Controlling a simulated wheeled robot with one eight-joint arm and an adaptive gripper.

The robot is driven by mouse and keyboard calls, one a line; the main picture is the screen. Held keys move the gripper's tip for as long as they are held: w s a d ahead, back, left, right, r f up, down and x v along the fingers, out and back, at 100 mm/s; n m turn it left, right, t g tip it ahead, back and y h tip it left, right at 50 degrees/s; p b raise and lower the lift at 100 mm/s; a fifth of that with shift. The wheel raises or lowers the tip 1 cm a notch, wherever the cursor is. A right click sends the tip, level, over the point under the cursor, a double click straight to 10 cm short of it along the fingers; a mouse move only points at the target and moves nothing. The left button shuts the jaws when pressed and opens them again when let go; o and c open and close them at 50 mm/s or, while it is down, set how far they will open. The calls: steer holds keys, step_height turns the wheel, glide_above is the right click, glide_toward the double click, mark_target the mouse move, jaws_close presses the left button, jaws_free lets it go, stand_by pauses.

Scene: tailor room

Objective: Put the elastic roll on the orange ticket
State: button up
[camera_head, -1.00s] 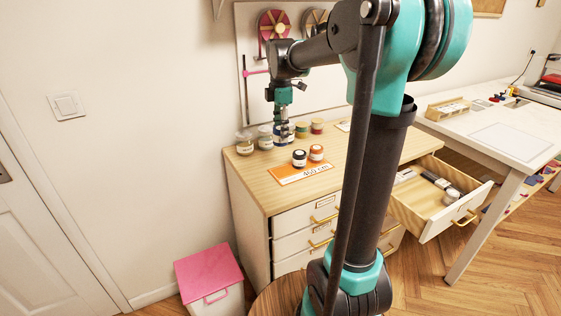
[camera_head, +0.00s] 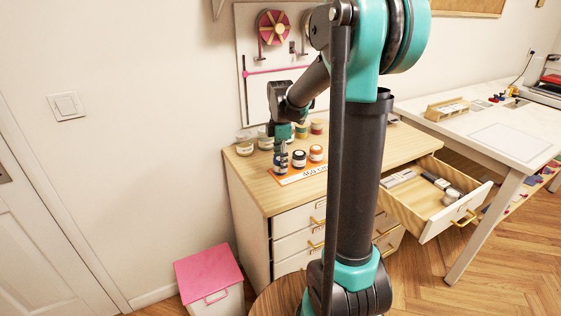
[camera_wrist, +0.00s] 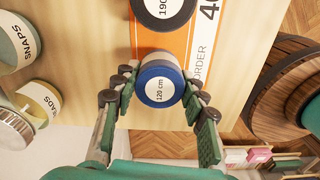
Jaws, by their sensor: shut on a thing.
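My gripper (camera_head: 281,168) is shut on a blue elastic roll (camera_wrist: 160,82) labelled "120 cm", with a finger on each side in the wrist view. The roll is over the near end of the orange ticket (camera_wrist: 174,45); whether it touches the ticket I cannot tell. In the head view the ticket (camera_head: 290,179) lies on the wooden cabinet top, partly hidden by my gripper. A black roll (camera_head: 299,158) and an orange roll (camera_head: 316,153) stand on or at the ticket's back edge. The black roll, labelled "190", also shows in the wrist view (camera_wrist: 162,10).
Jars (camera_head: 244,146) labelled SNAPS and BEADS stand at the left, with more containers (camera_head: 316,127) behind. An open drawer (camera_head: 437,200) sticks out at the right. A pink-lidded bin (camera_head: 208,272) is on the floor. The cabinet's front-left top is clear.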

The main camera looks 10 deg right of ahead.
steer(key=shift+f, duration=0.1)
steer(key=o, duration=1.1)
step_height(320, 180, up, 12)
steer(key=shift+r, duration=0.15)
